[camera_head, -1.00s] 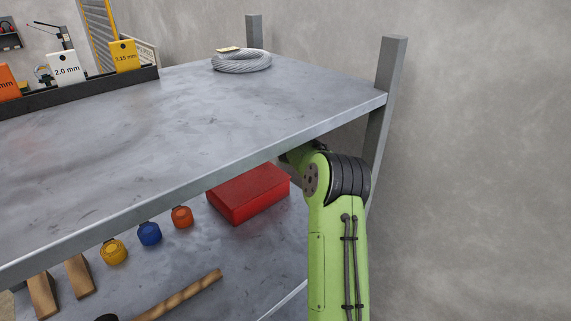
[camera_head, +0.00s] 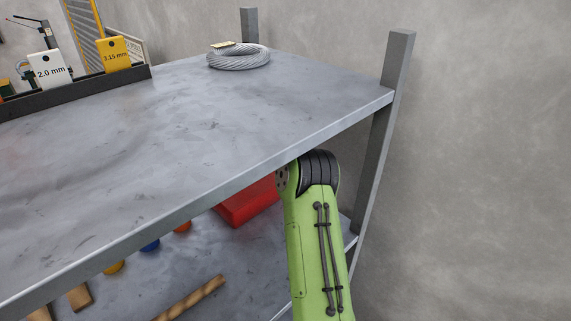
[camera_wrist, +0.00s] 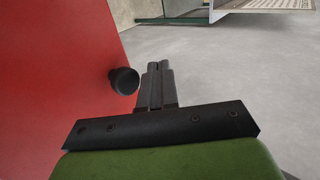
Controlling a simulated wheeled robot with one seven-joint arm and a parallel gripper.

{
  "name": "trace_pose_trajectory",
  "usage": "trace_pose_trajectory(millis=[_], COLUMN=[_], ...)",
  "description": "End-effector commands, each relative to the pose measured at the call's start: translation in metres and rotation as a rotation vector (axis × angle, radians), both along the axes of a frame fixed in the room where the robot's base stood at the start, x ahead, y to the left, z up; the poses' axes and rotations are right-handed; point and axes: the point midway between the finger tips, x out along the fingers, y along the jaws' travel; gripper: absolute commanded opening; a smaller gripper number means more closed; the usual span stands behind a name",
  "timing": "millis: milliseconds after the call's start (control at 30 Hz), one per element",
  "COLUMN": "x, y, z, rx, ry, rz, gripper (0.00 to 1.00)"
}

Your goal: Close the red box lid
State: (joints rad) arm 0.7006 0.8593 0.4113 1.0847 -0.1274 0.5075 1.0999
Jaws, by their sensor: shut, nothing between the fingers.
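The red box (camera_head: 247,205) is on the lower shelf in the head view. The upper shelf's edge and my arm hide much of it, and I cannot tell there how its lid stands. In the wrist view a large flat red surface (camera_wrist: 55,75) fills the left side, with a round black knob (camera_wrist: 124,80) at its right edge. I cannot tell whether this surface is the lid or the body. My gripper (camera_wrist: 158,66) is shut and empty, just right of the knob, with a small apparent gap. My gripper is hidden in the head view.
The upper shelf (camera_head: 200,130) overhangs the box, and my arm reaches under its front edge. A grey post (camera_head: 385,130) stands right of my arm. A wire coil (camera_head: 238,57) lies on top. Coloured knobs (camera_head: 150,245) and a wooden rod (camera_head: 190,300) are below.

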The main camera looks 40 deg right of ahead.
Motion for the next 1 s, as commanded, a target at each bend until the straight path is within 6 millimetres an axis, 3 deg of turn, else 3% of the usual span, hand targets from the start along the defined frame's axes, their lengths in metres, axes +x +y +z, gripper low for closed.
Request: trace_pose_trajectory(millis=[467, 667, 900, 1000], x=[-0.007, -0.041, -0.101, -0.118], y=[-0.001, -0.003, -0.005, -0.005], z=[0.006, -0.002, -0.002, 0.002], rx=[-0.001, -0.003, -0.003, -0.002], ry=[0.0, 0.001, 0.002, 0.002], rz=[-0.001, -0.002, -0.005, -0.002], gripper=[0.0, 0.0, 0.0, 0.0])
